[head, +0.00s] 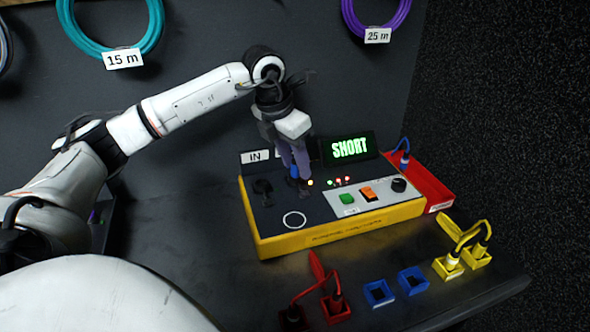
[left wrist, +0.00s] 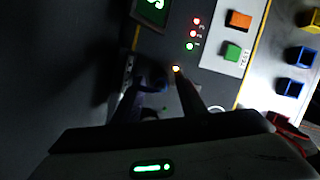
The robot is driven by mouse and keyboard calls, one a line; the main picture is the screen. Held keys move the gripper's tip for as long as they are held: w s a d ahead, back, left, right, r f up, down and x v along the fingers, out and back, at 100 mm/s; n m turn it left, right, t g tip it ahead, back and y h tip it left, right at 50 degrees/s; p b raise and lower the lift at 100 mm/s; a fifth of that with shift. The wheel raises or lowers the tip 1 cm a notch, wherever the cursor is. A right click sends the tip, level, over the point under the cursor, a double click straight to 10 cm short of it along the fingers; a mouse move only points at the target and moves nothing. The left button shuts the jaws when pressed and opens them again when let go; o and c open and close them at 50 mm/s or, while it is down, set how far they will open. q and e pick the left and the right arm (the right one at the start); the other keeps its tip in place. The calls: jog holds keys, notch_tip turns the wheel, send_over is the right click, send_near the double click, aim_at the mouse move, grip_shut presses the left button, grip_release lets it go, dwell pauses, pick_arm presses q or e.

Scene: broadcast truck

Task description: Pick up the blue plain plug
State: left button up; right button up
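A blue plug (head: 294,172) stands in the top of the yellow-sided tester (head: 335,237), partly hidden by my left gripper. It also shows dark and blurred in the left wrist view (left wrist: 153,76). My left gripper (head: 297,178) points down over it, its fingers on either side. In the left wrist view the fingers (left wrist: 156,84) look apart, with a gap between the right finger and the plug. Another blue plug (head: 404,160) with a cable is in the red tray (head: 430,188). I cannot tell which is the plain one. My right gripper is not in view.
The tester's screen (head: 349,148) reads SHORT. A black plug (head: 262,187) sits at the tester's left. Coiled cables hang on the wall.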

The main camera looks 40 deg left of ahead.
pick_arm(q)
jog(key=shift+c, duration=0.5)
grip_shut()
jog(key=shift+r, duration=0.1)
